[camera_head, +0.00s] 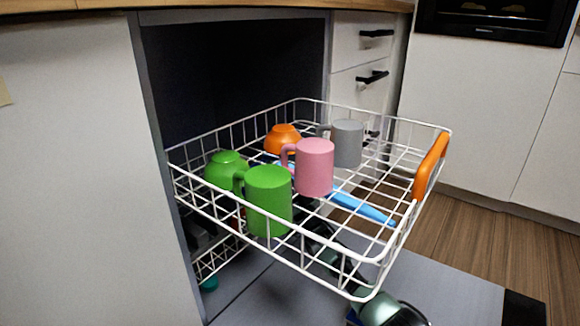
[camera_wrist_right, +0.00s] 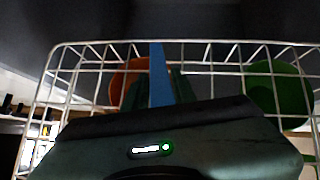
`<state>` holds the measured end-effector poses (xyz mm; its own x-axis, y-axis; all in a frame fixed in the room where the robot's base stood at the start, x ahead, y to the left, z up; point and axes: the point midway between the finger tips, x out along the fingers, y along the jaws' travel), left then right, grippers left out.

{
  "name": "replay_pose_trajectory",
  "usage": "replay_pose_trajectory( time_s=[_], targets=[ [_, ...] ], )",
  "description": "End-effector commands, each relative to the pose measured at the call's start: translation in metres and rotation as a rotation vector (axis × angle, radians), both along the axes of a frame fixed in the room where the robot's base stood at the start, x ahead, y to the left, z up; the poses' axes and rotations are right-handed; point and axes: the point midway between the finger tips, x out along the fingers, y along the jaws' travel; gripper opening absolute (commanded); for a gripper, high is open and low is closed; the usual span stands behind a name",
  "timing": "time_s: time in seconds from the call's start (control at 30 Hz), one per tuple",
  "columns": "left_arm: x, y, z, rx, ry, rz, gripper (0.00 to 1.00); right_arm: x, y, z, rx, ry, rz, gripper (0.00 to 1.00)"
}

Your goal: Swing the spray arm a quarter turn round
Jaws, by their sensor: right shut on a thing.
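The blue spray arm (camera_head: 362,208) runs beneath the wire floor of the pulled-out upper rack, pointing toward the front right in the head view. Mugs hide its middle, and a short blue part shows at the back left. In the right wrist view the spray arm (camera_wrist_right: 159,72) stands up the picture between my fingers. My right gripper (camera_wrist_right: 158,95) is shut on it from below. In the head view my right arm reaches in under the rack, and the wires partly hide the gripper. My left gripper is not in view.
The white upper rack (camera_head: 330,268) has an orange handle (camera_head: 431,166). It holds a green mug (camera_head: 268,203), a pink mug (camera_head: 315,167), a grey mug (camera_head: 347,144), a green bowl (camera_head: 222,172) and an orange bowl (camera_head: 283,138). A lower rack (camera_head: 215,258) and the open door (camera_head: 450,290) lie below.

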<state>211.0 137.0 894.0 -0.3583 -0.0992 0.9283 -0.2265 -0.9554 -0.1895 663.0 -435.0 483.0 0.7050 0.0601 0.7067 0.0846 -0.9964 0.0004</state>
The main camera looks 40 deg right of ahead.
Motion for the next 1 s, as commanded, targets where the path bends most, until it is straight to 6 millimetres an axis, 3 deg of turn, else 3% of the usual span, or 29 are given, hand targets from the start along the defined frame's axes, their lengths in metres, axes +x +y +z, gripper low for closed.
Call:
replay_pose_trajectory(
  time_s=[0.3,0.93,0.97,1.0],
  targets=[
    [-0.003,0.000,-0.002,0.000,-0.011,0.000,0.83,-0.003,0.020,-0.002,-0.002,0.003,0.153,0.00],
    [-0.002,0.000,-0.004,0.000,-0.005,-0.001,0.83,-0.005,0.026,-0.001,0.000,0.001,0.198,0.00],
    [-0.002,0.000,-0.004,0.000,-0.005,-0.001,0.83,-0.005,0.026,-0.001,0.001,0.001,0.197,0.32],
    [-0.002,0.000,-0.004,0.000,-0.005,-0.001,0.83,-0.005,0.026,-0.001,0.001,0.001,0.197,0.43]
  ],
)
